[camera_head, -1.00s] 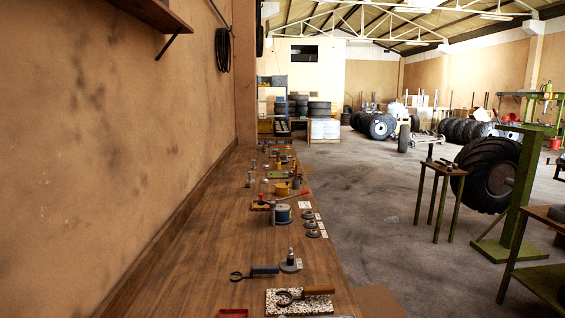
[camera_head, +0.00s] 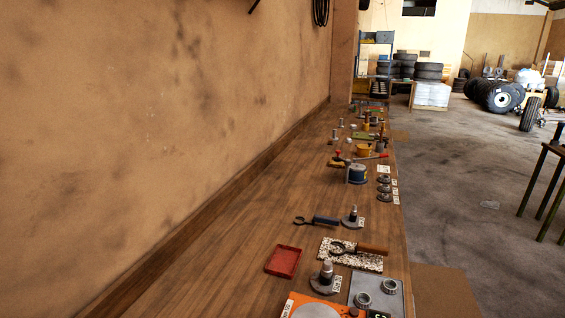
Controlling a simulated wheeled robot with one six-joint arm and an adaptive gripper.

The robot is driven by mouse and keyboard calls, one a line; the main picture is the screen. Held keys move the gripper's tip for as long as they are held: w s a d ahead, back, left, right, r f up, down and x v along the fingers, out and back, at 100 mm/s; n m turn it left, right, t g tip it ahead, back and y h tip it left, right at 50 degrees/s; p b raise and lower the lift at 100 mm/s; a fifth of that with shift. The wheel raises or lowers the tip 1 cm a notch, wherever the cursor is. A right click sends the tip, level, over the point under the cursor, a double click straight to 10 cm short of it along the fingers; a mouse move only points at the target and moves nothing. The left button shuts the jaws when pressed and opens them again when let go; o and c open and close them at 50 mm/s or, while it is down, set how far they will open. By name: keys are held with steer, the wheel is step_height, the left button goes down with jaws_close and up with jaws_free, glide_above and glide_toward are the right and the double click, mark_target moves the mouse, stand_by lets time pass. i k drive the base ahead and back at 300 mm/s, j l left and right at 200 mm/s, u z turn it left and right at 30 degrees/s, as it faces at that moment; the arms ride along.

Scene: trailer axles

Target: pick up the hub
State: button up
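I cannot tell for sure which part is the hub. A grey flanged part with an upright stub (camera_head: 327,277) stands on the wooden bench (camera_head: 222,265) near the front, with a white tag beside it. A similar smaller flanged part (camera_head: 352,218) stands farther back, also tagged. Several dark round parts (camera_head: 384,189) sit in a row at the bench's right edge beside white tags. My gripper is not in view.
An empty red tray (camera_head: 283,261), a speckled mat (camera_head: 350,255) with a wooden-handled tool, a grey tray (camera_head: 379,291) with two rings, and an orange device (camera_head: 310,307) crowd the near right. The bench's left side is bare along the wall. Open floor lies right.

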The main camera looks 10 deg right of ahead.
mark_target(373, 121)
steer(key=l, duration=0.55)
steer(key=k+l, duration=0.15)
steer(key=l, duration=1)
steer(key=i+l, duration=0.25)
steer(key=l, duration=0.15)
steer(key=i+l, duration=0.2)
steer(key=l, duration=0.2)
steer(key=i+l+u, duration=0.1)
steer(key=i+l, duration=0.15)
steer(key=l, duration=0.15)
steer(key=i+l, duration=0.25)
steer(key=l, duration=0.2)
steer(key=i+l, duration=0.8)
steer(key=i+l+u, duration=0.1)
steer(key=i+l, duration=1.45)
steer(key=i+l+u, duration=0.1)
steer(key=i+l, duration=0.65)
steer(key=l, duration=0.15)
